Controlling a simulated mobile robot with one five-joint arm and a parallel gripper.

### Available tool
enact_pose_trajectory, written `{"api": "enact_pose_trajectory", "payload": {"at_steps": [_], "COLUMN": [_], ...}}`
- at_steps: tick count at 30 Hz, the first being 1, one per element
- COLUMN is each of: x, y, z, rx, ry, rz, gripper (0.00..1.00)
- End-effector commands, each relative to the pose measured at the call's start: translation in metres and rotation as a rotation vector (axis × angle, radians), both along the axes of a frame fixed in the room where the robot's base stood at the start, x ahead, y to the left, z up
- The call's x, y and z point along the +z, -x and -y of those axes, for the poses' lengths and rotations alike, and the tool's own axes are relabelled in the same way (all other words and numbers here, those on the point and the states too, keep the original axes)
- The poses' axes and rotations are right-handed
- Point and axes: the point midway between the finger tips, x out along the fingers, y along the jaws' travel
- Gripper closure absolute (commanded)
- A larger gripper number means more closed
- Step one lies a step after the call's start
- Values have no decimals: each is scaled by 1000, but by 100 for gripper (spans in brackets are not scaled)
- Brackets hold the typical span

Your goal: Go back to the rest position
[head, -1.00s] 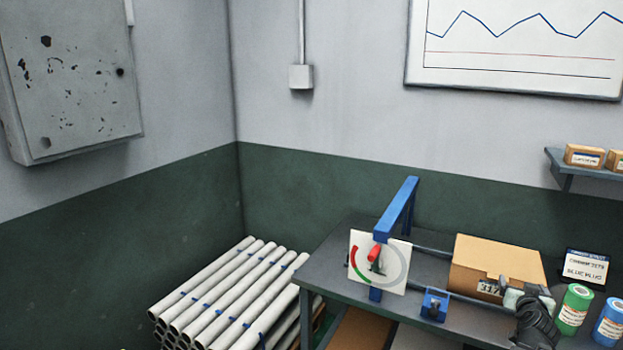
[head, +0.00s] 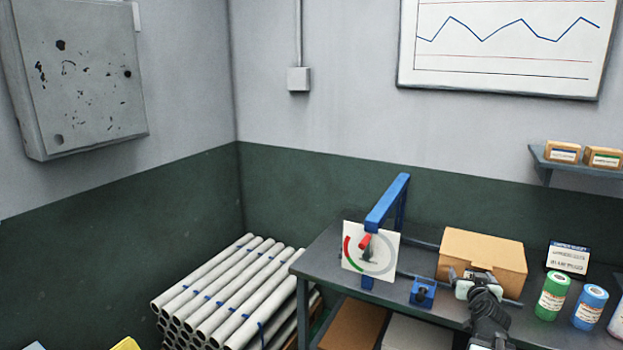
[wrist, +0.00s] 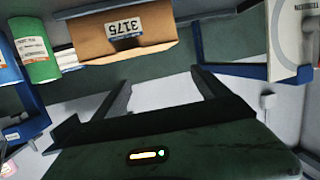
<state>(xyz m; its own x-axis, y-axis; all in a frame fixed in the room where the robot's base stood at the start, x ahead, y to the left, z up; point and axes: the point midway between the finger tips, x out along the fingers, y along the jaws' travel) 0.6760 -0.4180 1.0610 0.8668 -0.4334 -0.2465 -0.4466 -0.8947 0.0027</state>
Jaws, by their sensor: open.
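My gripper (head: 462,277) shows in the head view in front of the cardboard box (head: 483,258) on the grey bench. Its dark arm rises from the lower right. The wrist view, which is turned upside down, shows its two dark fingers (wrist: 165,88) spread apart with nothing between them. The box with label 3175 (wrist: 125,38) lies beyond the fingertips there. Whether the gripper touches the box cannot be told.
The bench (head: 335,262) holds a white dial plate with a red lever (head: 365,243), a blue frame (head: 388,202), a small blue block (head: 423,292), a green can (head: 552,296) and a blue can (head: 590,307). Grey pipes (head: 225,295) are stacked left.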

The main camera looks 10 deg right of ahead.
Motion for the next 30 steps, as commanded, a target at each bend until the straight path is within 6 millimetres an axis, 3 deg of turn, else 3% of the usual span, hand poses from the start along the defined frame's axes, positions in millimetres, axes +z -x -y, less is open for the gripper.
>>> {"api": "enact_pose_trajectory", "payload": {"at_steps": [5,8,11,15,17,19,21,22,24,27,30], "x": [-5,-17,-38,-80,-100,-126,-151,-160,-172,-179,-179], "y": [-46,-72,-89,-84,-69,-43,-6,12,46,83,101], "z": [-82,-152,-237,-352,-395,-436,-457,-456,-440,-426,-419], "rx": [135,256,401,591,655,705,702,677,589,473,405], "ry": [17,20,7,-31,-49,-77,-110,-130,-181,-243,-291], "rz": [-30,-84,-180,-376,-489,-650,-843,-926,-1085,-1236,-1301], "gripper": [15,15,15,15,15,15,15,15,15,15,15]}}
